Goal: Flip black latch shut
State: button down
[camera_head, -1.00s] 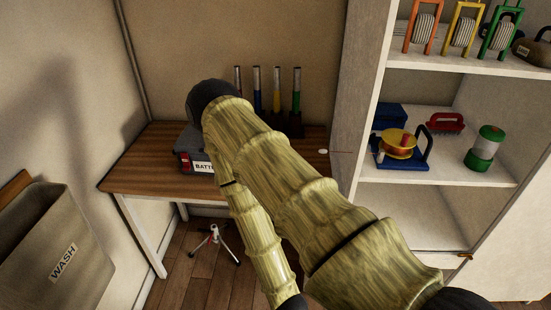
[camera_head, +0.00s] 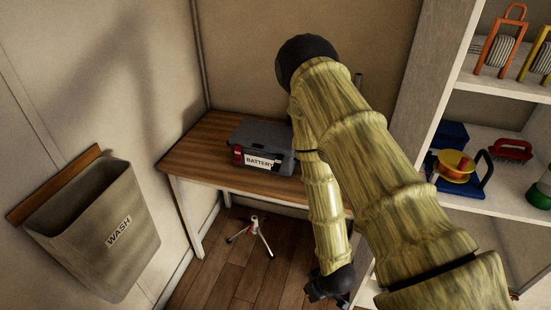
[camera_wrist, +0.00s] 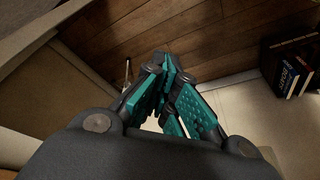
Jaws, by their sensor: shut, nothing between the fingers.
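A grey battery box (camera_head: 264,139) with a white BATTERY label and a red piece at its front left sits on the wooden desk (camera_head: 207,137). My gripper shows dark at the bottom of the head view (camera_head: 330,288), low in front of the desk and well apart from the box. In the wrist view its teal-padded fingers (camera_wrist: 168,72) are shut and empty, above the floor.
A small tripod (camera_head: 254,238) stands on the floor below the desk. A WASH bin (camera_head: 95,230) hangs on the left wall. Shelves (camera_head: 500,195) with tools stand at the right. Dark books (camera_wrist: 290,70) show at the right in the wrist view.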

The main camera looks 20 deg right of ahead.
aim_at(278, 162)
jog(key=w+r+n+t+y+p, duration=0.1)
jog(key=w+r+n+p, duration=0.1)
jog(key=w+r, duration=0.7)
jog(key=w+d+r+n+t+y+p, duration=0.1)
jog(key=w+r+n, duration=0.3)
jog(key=w+r, duration=0.4)
jog(key=w+d+r+n+t+y+p, duration=0.1)
jog(key=w+r, duration=0.8)
jog(key=r, duration=0.9)
jog(key=n+t+y+p, duration=0.1)
jog(key=n+t+p, duration=0.1)
jog(key=n+p, duration=0.1)
jog(key=shift+w, duration=0.35)
jog(key=d+f+p+x, duration=0.1)
jog(key=p+x, duration=0.3)
jog(key=x, duration=0.8)
jog(key=shift+d+f, duration=0.2)
jog(key=shift+f, duration=0.4)
jog(key=shift+s, duration=0.1)
